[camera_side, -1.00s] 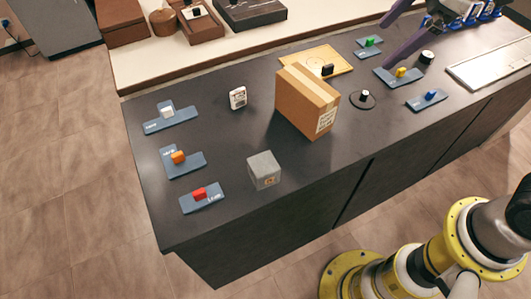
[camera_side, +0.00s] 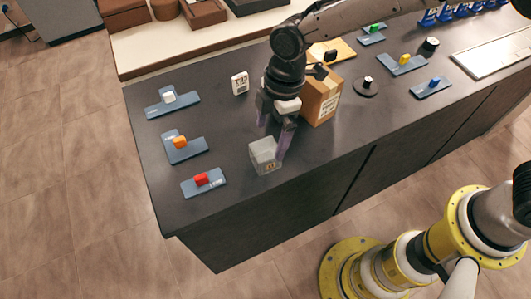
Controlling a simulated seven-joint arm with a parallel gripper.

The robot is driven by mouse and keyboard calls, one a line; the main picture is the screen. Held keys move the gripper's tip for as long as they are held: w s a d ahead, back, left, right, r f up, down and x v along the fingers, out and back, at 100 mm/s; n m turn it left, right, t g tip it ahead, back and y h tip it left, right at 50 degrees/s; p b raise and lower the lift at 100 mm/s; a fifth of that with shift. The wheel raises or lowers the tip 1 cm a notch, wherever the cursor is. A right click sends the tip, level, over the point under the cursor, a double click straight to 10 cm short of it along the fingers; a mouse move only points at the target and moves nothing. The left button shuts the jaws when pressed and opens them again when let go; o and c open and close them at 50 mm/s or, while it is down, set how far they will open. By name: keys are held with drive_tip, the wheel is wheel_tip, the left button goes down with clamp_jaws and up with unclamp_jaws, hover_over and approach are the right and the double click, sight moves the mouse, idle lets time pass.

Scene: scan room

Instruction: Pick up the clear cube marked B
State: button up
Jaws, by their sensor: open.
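The clear cube (camera_side: 263,156) sits near the front edge of the dark counter. It looks pale and see-through, with a small orange mark low on its front face; the letter is too small to read. My gripper (camera_side: 272,138) points down at the cube with its jaws open. One purple finger overlaps the cube's right side in the picture and the other is behind its top left. I cannot tell whether the fingers touch it.
A cardboard box (camera_side: 319,101) stands close behind and right of my gripper. A small white device (camera_side: 240,83) stands behind. The counter between is bare.

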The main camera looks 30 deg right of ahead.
sight(266, 148)
drive_tip(key=shift+w+a+f, duration=0.1)
drive_tip(key=shift+a+f, duration=0.05)
drive_tip(key=shift+f, duration=1.15)
drive_tip(key=shift+w+a+f, duration=0.1)
drive_tip(key=shift+a+f, duration=0.1)
drive_tip(key=shift+f, duration=1.15)
drive_tip(key=shift+w+a+f, duration=0.1)
drive_tip(key=shift+a+f, duration=0.05)
drive_tip(key=shift+f, duration=1.15)
drive_tip(key=c, duration=1.5)
drive_tip(key=shift+r, duration=0.1)
drive_tip(key=shift+c, duration=0.4)
drive_tip(key=shift+r, duration=0.1)
